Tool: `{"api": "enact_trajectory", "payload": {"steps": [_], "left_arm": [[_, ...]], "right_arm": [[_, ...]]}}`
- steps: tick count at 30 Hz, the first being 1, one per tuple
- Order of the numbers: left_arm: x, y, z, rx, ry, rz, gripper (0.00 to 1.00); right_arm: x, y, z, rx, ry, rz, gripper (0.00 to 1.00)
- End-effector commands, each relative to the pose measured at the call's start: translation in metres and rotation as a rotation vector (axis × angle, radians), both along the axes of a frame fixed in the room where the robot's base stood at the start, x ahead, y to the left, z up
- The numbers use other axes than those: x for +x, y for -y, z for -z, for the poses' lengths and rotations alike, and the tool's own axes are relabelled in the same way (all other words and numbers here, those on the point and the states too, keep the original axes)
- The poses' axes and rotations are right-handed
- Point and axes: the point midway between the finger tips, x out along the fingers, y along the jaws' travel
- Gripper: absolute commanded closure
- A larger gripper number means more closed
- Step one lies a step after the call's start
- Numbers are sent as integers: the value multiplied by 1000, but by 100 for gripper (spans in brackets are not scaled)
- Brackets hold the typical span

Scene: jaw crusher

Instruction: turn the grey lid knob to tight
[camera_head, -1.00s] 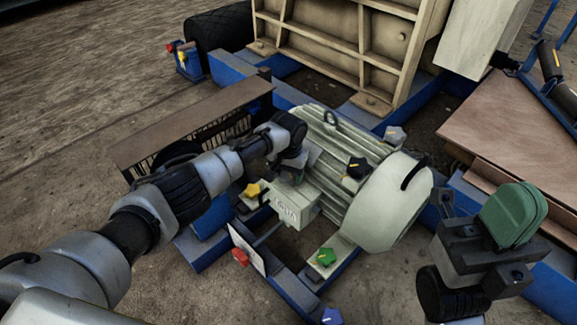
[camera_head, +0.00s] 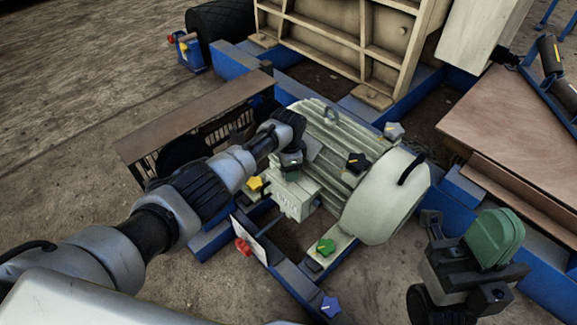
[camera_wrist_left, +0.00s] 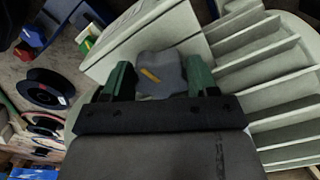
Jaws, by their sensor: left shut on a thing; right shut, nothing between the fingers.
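The grey lid knob (camera_wrist_left: 162,75) sits between the green fingers of my left gripper (camera_wrist_left: 160,82) in the left wrist view. It has a yellow mark that runs at a slant across its top. The pale terminal box (camera_head: 293,196) is on the side of the ribbed motor (camera_head: 330,140). In the head view my left gripper (camera_head: 291,170) is above this box and hides the knob. My right gripper (camera_head: 494,238) is shut and empty, with green fingers, at the right, away from the motor.
Other star knobs surround the motor: yellow (camera_head: 255,183), black (camera_head: 357,162), another grey one (camera_head: 394,131), green (camera_head: 325,246), red (camera_head: 242,246) and blue (camera_head: 330,307). A blue frame (camera_head: 210,240) runs beneath. A brown plate (camera_head: 500,120) lies right.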

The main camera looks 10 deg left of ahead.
Motion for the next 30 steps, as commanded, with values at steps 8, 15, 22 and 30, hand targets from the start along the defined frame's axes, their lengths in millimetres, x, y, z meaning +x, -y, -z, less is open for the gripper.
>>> {"api": "enact_trajectory", "payload": {"steps": [8, 15, 22, 30], "left_arm": [[1, 1, 0, -4, 1, 215, 65], [2, 1, -1, -4, 2, 335, 65], [2, 1, -1, -5, 2, 387, 65], [2, 1, -1, -5, 2, 397, 65]], "right_arm": [[0, 0, 1, 0, -1, 0, 100], [1, 0, 1, -2, -3, 0, 100], [1, 0, 1, -2, 0, 0, 100], [1, 0, 0, -2, 1, 0, 100]]}}
